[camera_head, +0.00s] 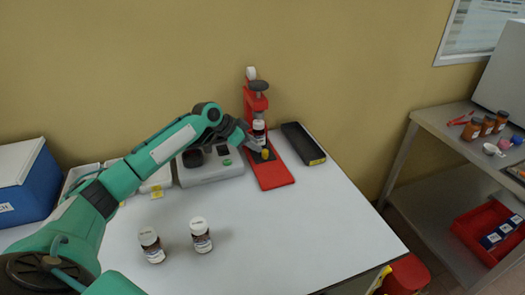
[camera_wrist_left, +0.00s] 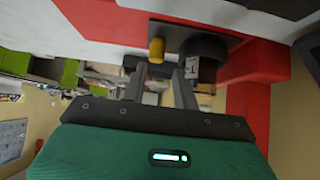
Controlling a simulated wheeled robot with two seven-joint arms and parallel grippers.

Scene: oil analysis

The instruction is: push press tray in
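The red press (camera_head: 267,172) stands near the back of the white table. Its tray is a dark plate with a yellow knob (camera_head: 265,154) at its front; the knob also shows in the left wrist view (camera_wrist_left: 157,50). A dark bottle with a white cap (camera_head: 259,128) stands in the press, partly hidden by my gripper. My left gripper (camera_head: 256,145) is at the press, close to the knob. In the left wrist view its two fingers (camera_wrist_left: 161,72) are apart with nothing between them, and the knob is just beyond the tips. Contact cannot be told. My right gripper is not in view.
A grey device with a green button (camera_head: 227,162) stands left of the press, a black tray (camera_head: 303,143) right of it. Two capped bottles (camera_head: 151,245) (camera_head: 200,235) stand at the front left. The table's right half is clear. A blue box (camera_head: 25,182) is far left.

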